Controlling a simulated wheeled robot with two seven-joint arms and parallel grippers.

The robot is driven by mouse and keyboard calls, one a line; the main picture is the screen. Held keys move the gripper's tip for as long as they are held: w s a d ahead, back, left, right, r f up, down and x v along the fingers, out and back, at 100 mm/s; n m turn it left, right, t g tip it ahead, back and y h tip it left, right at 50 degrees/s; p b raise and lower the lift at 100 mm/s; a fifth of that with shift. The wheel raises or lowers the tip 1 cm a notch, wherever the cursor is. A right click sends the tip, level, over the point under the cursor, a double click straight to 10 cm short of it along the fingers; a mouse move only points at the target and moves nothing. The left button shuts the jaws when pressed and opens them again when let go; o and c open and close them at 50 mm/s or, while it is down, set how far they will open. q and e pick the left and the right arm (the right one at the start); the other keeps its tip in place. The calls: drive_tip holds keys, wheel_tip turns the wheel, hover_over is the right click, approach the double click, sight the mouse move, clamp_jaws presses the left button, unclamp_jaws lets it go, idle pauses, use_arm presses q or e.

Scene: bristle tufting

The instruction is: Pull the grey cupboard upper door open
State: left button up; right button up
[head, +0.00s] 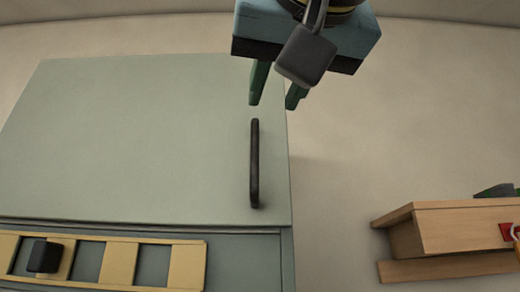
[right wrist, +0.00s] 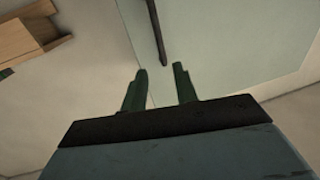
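The grey cupboard's upper door (head: 140,130) fills the left half of the head view and looks shut. Its black vertical bar handle (head: 255,165) is near the door's right edge. My right gripper (head: 274,100) is at the top of the head view, just above the handle's upper end, with its two green fingers apart and nothing between them. In the right wrist view the gripper (right wrist: 159,68) is open, and the handle (right wrist: 157,30) lies beyond the fingertips, apart from them. The door (right wrist: 225,40) also shows there. My left gripper is not in view.
Below the door is a yellow slatted rail (head: 120,262) with a black knob (head: 45,257) at its left. A wooden box-like piece (head: 460,230) stands at the lower right, with a small red part on it. The pale wall between the cupboard and the wooden piece is clear.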

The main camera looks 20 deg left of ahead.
sight(255, 143)
drive_tip(key=p+x, duration=0.2)
drive_tip(key=x, duration=1.1)
drive_tip(key=shift+w+a+p, duration=0.1)
drive_tip(key=shift+p, duration=0.2)
drive_tip(key=shift+c, duration=0.4)
clamp_jaws()
